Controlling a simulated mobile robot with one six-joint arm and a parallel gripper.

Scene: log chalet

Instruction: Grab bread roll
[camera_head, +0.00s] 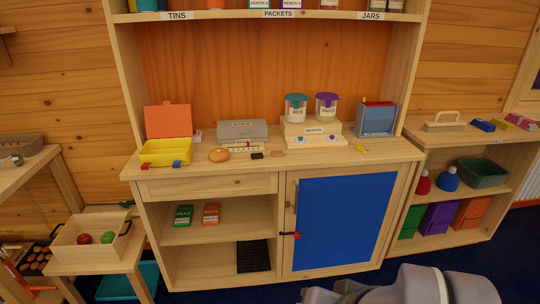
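A small round orange-brown bread roll (219,155) lies on the wooden counter (185,182), just right of the open yellow box (165,152). It stands apart from the box and nothing covers it. Grey parts of my arm show at the bottom right edge, well below and in front of the counter. My gripper's fingers are not in view.
Two lidded jars (296,108) stand on a stepped stand. Above is a labelled shelf (275,14). The counter's front strip is mostly clear.

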